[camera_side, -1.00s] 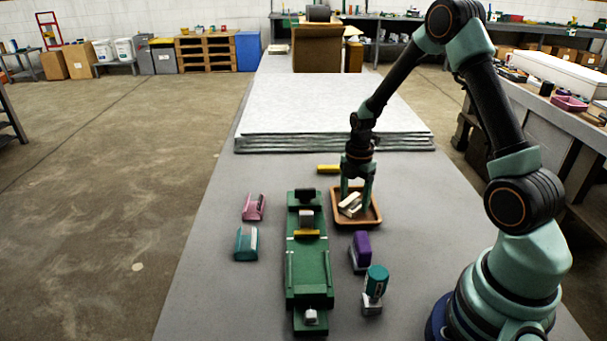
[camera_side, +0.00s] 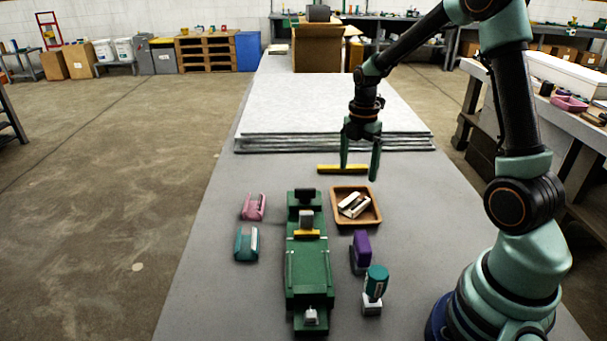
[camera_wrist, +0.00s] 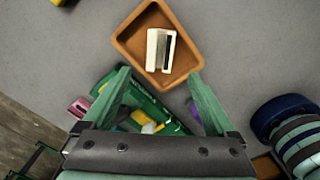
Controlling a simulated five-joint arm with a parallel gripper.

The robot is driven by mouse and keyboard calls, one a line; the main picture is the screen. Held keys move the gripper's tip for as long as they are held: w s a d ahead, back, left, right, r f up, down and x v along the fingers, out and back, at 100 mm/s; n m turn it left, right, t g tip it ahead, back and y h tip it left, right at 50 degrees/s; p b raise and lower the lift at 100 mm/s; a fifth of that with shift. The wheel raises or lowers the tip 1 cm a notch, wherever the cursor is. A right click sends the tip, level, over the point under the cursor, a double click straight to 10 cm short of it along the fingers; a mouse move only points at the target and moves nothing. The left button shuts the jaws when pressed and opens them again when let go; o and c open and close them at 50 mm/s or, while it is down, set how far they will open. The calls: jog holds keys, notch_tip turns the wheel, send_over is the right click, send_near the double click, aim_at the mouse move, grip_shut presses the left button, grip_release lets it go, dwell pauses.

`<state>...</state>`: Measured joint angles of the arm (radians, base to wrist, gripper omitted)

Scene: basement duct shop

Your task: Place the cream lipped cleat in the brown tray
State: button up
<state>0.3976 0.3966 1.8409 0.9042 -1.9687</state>
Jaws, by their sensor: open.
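The cream lipped cleat (camera_side: 353,205) lies inside the brown tray (camera_side: 374,221), tilted across its floor in the side view. In the wrist view the cream cleat (camera_wrist: 154,48) shows a dark slot along its length, and the tray (camera_wrist: 125,48) surrounds it on all sides. My gripper (camera_side: 359,174) is open and empty, raised above and behind the tray, apart from the cleat. In the wrist view the open fingers (camera_wrist: 159,82) stand wide on either side with nothing between them.
A yellow bar (camera_side: 328,169) lies behind the tray. A long green fixture (camera_side: 308,270) stands to its left, with pink (camera_side: 253,207) and teal (camera_side: 246,243) pieces beyond. A purple piece (camera_side: 361,247) and a teal-topped tool (camera_side: 376,281) stand in front. Grey sheets (camera_side: 330,144) are stacked behind.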

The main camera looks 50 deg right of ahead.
jog(key=s+a+r+m+t, duration=0.2)
jog(key=s+a+r+m, duration=0.3)
jog(key=a+r+m, duration=0.2)
jog(key=s+a+r+m+t, duration=0.3)
jog(key=s+a+r+m, duration=0.1)
jog(key=a+r+m, duration=0.3)
jog(key=a+m, duration=0.2)
jog(key=m, duration=0.2)
jog(key=shift+s+t, duration=0.3)
jog(key=shift+s, duration=0.05)
